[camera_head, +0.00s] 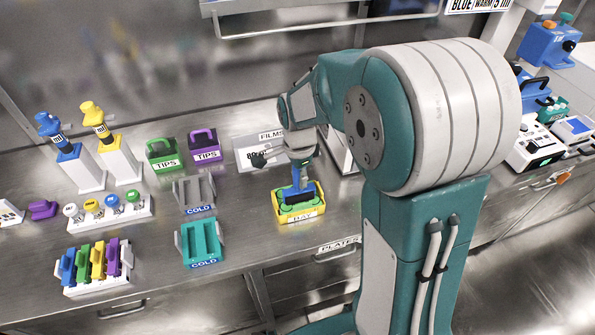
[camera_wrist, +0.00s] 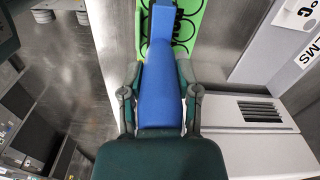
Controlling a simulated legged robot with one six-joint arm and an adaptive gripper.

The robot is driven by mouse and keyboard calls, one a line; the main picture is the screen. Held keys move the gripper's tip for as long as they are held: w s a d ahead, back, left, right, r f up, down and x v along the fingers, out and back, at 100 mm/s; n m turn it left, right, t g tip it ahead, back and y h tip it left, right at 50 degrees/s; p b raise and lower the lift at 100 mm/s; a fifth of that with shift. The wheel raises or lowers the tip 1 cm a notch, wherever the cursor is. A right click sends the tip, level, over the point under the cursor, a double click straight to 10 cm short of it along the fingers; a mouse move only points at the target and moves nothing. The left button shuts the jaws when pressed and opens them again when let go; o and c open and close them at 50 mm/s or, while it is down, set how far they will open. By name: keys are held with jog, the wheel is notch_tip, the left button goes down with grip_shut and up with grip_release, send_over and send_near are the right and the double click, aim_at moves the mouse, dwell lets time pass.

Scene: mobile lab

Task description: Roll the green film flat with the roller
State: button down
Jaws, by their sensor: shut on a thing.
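My gripper (camera_head: 300,160) is shut on the blue roller handle (camera_wrist: 160,90), with a finger on each side of it in the wrist view. The roller (camera_head: 296,184) points down over a yellow bay (camera_head: 279,214) on the steel bench. The green film (camera_wrist: 190,28) has black rings on it and lies beyond the handle's far end in the wrist view. In the head view the film (camera_head: 315,190) shows as green in the bay, partly covered by the roller. I cannot tell whether the roller touches the film.
A films box (camera_head: 246,150) stands behind the bay. Teal (camera_head: 201,243) and grey (camera_head: 194,192) cold racks stand to its left, with green (camera_head: 163,153) and purple (camera_head: 205,145) tips boxes behind. Bare bench lies just left of the bay. My arm hides the bench to its right.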

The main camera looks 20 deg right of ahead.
dwell(0.4)
jog(key=shift+w, duration=0.6)
jog(key=shift+f, duration=0.1)
jog(key=shift+w, duration=0.7)
jog(key=shift+w, duration=0.75)
jog(key=shift+s, duration=0.15)
